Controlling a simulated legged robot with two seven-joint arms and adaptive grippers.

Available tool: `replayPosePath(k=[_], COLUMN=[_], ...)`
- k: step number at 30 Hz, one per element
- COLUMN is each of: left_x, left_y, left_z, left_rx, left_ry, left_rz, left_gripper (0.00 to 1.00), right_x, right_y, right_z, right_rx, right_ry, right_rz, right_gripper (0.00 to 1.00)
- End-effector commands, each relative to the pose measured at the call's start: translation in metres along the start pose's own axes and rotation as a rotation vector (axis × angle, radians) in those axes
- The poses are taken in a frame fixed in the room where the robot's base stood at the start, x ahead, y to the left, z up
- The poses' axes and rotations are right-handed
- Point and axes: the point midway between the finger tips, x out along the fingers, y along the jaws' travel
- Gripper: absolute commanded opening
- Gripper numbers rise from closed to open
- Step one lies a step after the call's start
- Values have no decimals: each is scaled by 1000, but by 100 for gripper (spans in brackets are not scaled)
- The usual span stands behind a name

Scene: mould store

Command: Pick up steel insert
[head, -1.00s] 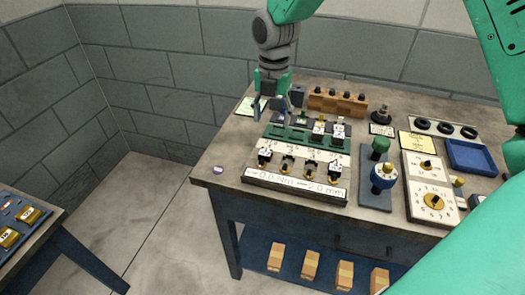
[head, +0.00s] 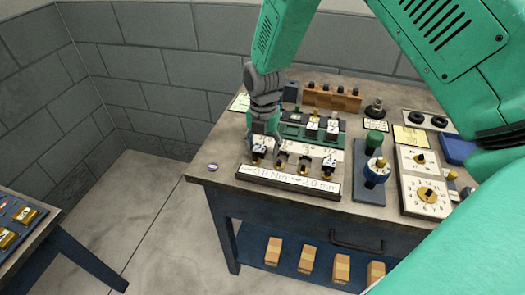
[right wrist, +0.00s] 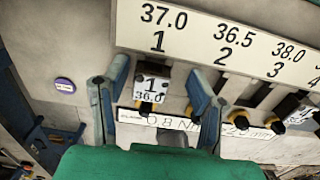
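My right gripper (head: 262,140) reaches down over the left end of the front rack (head: 290,183). In the right wrist view its two fingers (right wrist: 157,78) are open, one on each side of a small insert (right wrist: 150,88) with a white face marked "1" and "36.0". Gaps show between the insert and both fingers. The insert also shows in the head view (head: 259,153), partly hidden by the gripper. It stands at the first position, under the label "37.0 1" (right wrist: 165,28). Which insert is the steel one I cannot tell. My left gripper is not in view.
Other posts (head: 305,163) stand to the right in the same row. Behind is a green plate (head: 292,132) with more labelled blocks. A purple-rimmed disc (head: 212,167) lies left.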

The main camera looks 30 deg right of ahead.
Motion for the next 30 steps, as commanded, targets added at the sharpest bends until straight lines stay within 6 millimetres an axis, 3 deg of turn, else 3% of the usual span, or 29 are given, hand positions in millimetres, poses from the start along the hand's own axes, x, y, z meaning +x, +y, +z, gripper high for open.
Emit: replayPosePath(k=[2, 6, 7, 16, 19, 30], left_x=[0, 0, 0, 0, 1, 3], left_y=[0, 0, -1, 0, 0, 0], left_z=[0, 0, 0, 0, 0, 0], left_rx=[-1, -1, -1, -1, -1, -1], left_ry=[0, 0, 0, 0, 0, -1], left_rz=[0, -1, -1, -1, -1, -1], left_gripper=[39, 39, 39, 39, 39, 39], right_x=[0, 0, 0, -1, -9, -80], right_y=[0, 2, 2, 1, 2, 2], right_z=[-2, -4, -4, -5, -5, -3], right_rx=[0, -1, -1, -2, -2, -1], right_ry=[0, -2, -1, 8, 6, 0], right_rz=[-4, -6, -7, -1, 0, 1], right_gripper=[52, 2, 0, 0, 0, 0])
